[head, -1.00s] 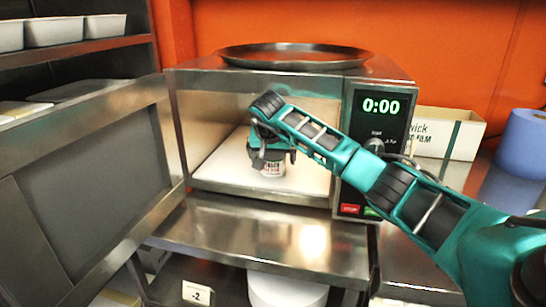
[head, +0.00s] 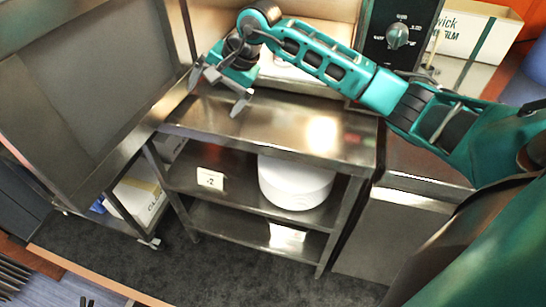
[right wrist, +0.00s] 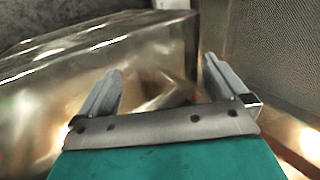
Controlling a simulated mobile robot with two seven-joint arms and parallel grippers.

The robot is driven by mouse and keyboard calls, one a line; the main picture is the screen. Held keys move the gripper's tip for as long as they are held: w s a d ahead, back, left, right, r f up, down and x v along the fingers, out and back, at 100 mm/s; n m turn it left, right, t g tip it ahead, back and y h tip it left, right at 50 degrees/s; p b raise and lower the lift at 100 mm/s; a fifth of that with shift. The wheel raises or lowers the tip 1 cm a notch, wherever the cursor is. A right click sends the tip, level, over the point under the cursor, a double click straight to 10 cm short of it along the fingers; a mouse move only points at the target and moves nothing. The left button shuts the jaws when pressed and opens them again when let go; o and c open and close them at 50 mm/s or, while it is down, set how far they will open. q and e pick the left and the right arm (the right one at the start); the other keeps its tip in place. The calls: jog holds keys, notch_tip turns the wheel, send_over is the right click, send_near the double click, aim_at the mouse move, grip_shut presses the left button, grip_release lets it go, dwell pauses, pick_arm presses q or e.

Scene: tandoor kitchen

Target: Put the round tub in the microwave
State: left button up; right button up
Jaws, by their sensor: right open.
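The microwave shows only in part at the top of the head view, with its pale floor (head: 305,72) and dark control panel (head: 400,36). Its door (head: 80,75) stands wide open at the left. My right gripper (head: 224,90) is open and empty, outside the opening, above the left part of the steel counter. In the right wrist view its two fingers (right wrist: 162,75) are spread with nothing between them. My left gripper is out of view.
The steel counter (head: 270,122) in front of the microwave is bare. Shelves below hold a large white round object (head: 295,182) and a small white card (head: 210,179). An open cardboard box (head: 475,30) stands at the right. The dark floor in front is clear.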

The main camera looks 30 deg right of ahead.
jog(key=s+a+r+m+t+y, duration=0.1)
jog(key=s+a+r+m+y, duration=0.2)
jog(key=s+a+m+y, duration=0.5)
jog(key=s+a+r+m+y, duration=0.3)
jog(key=s+a+m+y, duration=0.25)
jog(key=a, duration=0.35)
jog(key=d+f+m+t+h, duration=0.5)
jog(key=f+m+t+h, duration=0.1)
jog(key=m, duration=1)
jog(key=d+f+m+t+h, duration=0.5)
jog(key=d+f+m, duration=0.15)
jog(key=m, duration=1.05)
jog(key=s+d+f+m+g+h, duration=0.1)
jog(key=s+f+m+g+h, duration=0.1)
jog(key=s+f+m, duration=0.3)
jog(key=s+d+f+m+g+h, duration=0.2)
jog(key=s+f+m+g, duration=0.2)
jog(key=f, duration=0.7)
jog(key=s+m, duration=0.2)
jog(key=m, duration=0.2)
jog(key=shift+s+d+h, duration=0.25)
jog(key=shift+s+h, duration=0.05)
jog(key=shift+h, duration=0.05)
